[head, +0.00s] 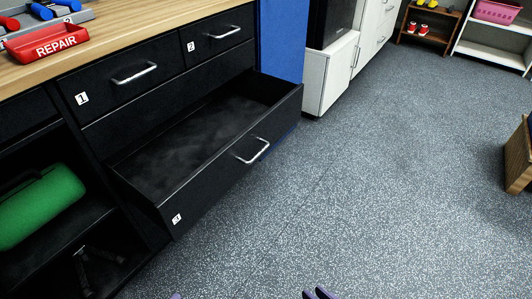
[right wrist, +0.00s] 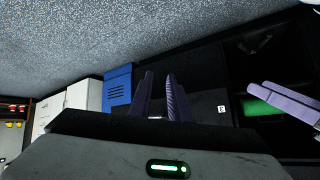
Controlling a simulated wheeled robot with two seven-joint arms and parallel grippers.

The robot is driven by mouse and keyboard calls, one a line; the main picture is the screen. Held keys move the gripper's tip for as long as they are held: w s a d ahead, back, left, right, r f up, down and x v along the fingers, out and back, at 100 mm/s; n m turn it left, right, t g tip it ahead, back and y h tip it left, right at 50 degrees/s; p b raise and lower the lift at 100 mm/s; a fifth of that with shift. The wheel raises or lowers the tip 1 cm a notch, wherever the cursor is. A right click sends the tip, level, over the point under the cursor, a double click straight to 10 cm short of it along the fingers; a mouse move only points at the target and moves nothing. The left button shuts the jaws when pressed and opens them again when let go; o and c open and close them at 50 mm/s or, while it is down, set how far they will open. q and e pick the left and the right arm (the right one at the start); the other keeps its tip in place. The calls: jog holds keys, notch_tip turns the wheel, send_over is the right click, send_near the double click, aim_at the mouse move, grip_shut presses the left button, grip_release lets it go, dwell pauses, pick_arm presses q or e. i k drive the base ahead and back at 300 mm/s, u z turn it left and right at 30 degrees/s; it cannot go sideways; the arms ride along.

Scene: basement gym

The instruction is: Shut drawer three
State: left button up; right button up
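Drawer three (head: 215,178) is pulled well out of the black cabinet, low down, and its inside looks empty. Its front carries a silver bar handle (head: 253,151) and a white label "3". The drawer front also shows in the right wrist view (right wrist: 205,104). My right gripper (head: 318,294) shows only its fingertips at the bottom edge, apart from the drawer. In the right wrist view its two purple fingers (right wrist: 160,76) are parted, with nothing gripped, pointing towards the cabinet side. My left gripper (right wrist: 258,102) shows partly at the right there; its opening is unclear.
Drawers one (head: 120,82) and two (head: 215,37) are shut above. A green case (head: 40,205) lies in the open shelf at left. A red REPAIR tray (head: 47,43) sits on the wooden top. A brown wooden object (head: 518,158) stands at right. The speckled floor ahead is clear.

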aim_at(174, 173)
jog(key=z, duration=1.85)
jog(key=k, duration=1)
jog(key=u, duration=1.6)
jog(key=i, duration=1)
jog(key=u, duration=0.05)
